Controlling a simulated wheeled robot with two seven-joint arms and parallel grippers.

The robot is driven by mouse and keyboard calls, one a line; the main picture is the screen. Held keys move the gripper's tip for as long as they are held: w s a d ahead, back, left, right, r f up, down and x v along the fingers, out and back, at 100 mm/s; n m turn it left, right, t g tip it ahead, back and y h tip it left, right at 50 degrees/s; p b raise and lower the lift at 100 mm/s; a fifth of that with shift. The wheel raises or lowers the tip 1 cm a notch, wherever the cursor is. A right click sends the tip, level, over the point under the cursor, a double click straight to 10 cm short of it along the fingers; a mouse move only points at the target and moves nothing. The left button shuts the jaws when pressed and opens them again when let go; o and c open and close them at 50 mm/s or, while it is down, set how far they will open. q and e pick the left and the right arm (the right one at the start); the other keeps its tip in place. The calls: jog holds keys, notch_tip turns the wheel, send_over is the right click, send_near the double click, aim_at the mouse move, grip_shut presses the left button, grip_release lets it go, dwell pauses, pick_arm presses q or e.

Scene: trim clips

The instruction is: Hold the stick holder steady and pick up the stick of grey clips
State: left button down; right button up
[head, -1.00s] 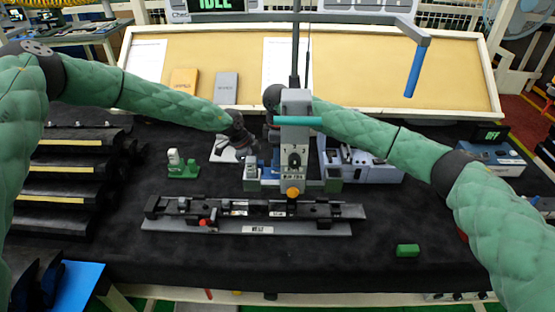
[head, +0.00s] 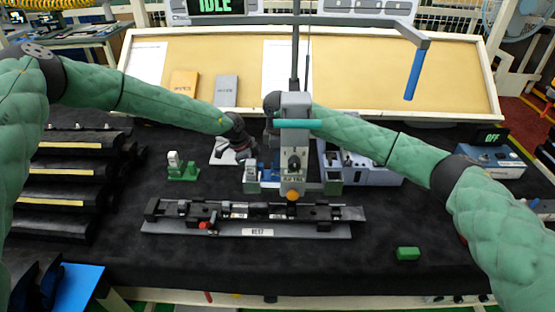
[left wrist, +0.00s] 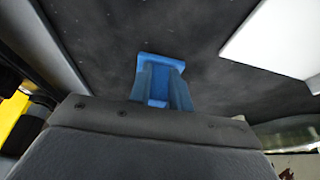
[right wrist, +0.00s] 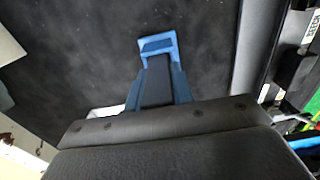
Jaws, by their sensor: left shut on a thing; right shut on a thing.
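The blue stick holder (left wrist: 158,85) stands on the dark bench mat. My left gripper (left wrist: 161,92) is shut on it, with the blue showing between its fingers. In the right wrist view the holder's blue end (right wrist: 158,44) shows just past my fingertips. My right gripper (right wrist: 157,88) is shut on a dark grey bar, which I take as the stick of grey clips (right wrist: 156,78). In the head view my left gripper (head: 243,154) points down beside the press. My right gripper there is largely hidden behind the press column.
A grey press (head: 294,135) with a teal handle stands in front of my right gripper. A long black fixture (head: 258,230) lies before it. A green block (head: 407,253) is at right front, a small green stand (head: 182,168) at left. Black racks (head: 70,170) fill the left side.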

notch_tip(320, 180, up, 10)
jog(key=shift+f, duration=0.25)
pick_arm(q)
jog(key=c, duration=1.2)
grip_release()
jog(key=shift+r, duration=0.1)
